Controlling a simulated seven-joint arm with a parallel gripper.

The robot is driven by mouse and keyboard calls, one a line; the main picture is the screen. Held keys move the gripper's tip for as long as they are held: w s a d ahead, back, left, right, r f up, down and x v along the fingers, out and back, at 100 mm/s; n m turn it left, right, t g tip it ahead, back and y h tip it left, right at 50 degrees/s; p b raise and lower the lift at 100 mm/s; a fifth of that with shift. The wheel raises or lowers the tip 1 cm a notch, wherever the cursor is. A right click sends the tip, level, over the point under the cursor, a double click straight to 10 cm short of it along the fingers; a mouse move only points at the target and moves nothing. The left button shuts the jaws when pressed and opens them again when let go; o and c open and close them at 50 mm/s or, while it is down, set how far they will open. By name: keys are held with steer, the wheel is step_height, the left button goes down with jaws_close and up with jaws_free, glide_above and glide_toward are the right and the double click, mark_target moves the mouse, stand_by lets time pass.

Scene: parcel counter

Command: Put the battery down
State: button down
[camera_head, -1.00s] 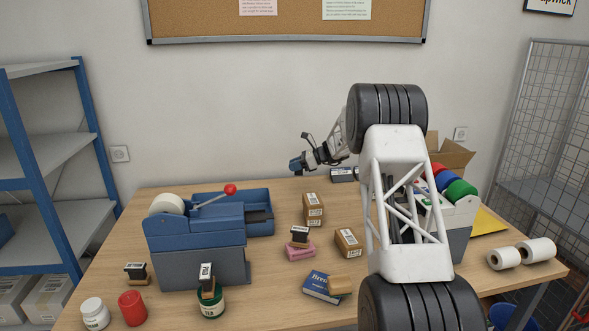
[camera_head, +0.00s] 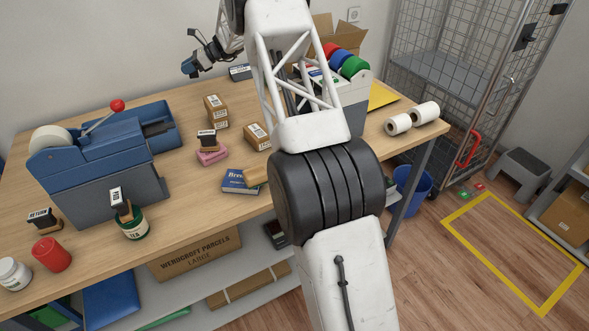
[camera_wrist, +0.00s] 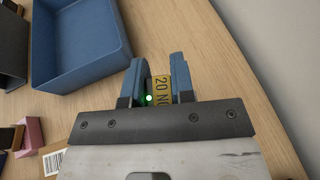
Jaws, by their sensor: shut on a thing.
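My gripper (camera_head: 189,66) is over the back of the wooden table, beyond the blue tape dispenser unit. In the wrist view, its two blue fingers (camera_wrist: 158,76) are closed on the battery (camera_wrist: 161,92). The rest is hidden by the fingers and the gripper body. In the head view I cannot make the battery out. I cannot tell whether it touches the table.
The wooden table (camera_wrist: 220,45) is bare around the fingers in the wrist view. A blue tray (camera_wrist: 83,72) lies to their upper left. A dark labelled box (camera_head: 240,72) lies right of my gripper; small cartons (camera_head: 215,110) stand nearer. A cardboard box (camera_head: 340,37) stands at the back right.

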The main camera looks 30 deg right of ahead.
steer(key=shift+s+r+m+t+h, duration=1.1)
steer(key=shift+s+r+m+t, duration=1.05)
steer(key=shift+r, duration=1.75)
steer(key=shift+s+d+r+m+t+h, duration=1.15)
steer(key=shift+s+m+t+h, duration=1.65)
steer(key=shift+s, duration=2)
steer(key=s+d+f, duration=0.3)
steer(key=s+d, duration=0.1)
steer(key=s, duration=0.6)
steer(key=s+d+f, duration=0.4)
steer(key=s, duration=0.7)
steer(key=s+f+n+g+y, duration=0.2)
steer(key=s+f, duration=0.1)
steer(key=s, duration=0.9)
steer(key=s+f+n+g+y, duration=0.3)
steer(key=s, duration=0.9)
steer(key=s+f+n+g+y, duration=0.2)
steer(key=s+n+g, duration=0.1)
steer(key=s, duration=0.9)
steer(key=shift+a+f, duration=0.25)
steer(key=shift+f, duration=0.15)
